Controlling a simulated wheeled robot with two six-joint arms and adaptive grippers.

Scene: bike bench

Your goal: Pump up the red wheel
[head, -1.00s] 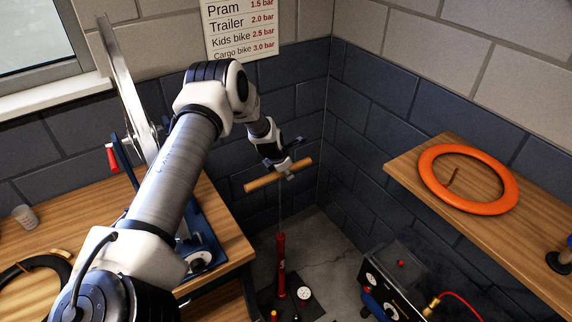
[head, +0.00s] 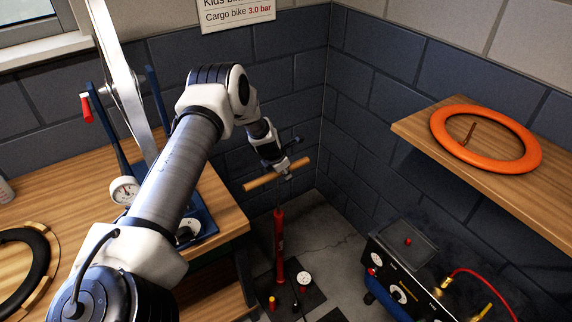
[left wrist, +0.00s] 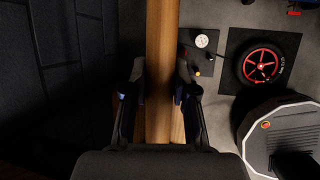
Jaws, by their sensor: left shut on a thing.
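A red floor pump (head: 279,245) stands upright on a dark plate on the floor, with a thin rod going up to a wooden T-handle (head: 262,182). A white-faced gauge (head: 304,278) sits at its base and also shows in the left wrist view (left wrist: 202,41). My left gripper (head: 284,172) is shut on the middle of the handle, which runs between its fingers in the left wrist view (left wrist: 161,60). The red wheel (left wrist: 262,65), red-spoked with a black tyre, lies on a dark mat beside the pump in that view. My right gripper is not in view.
A wooden bench (head: 85,175) with a black tyre (head: 25,270) and a wheel stand (head: 157,110) is on the left. A wooden shelf (head: 405,128) with an orange ring (head: 530,150) juts out on the right. A compressor box (head: 407,255) with a red hose stands below it.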

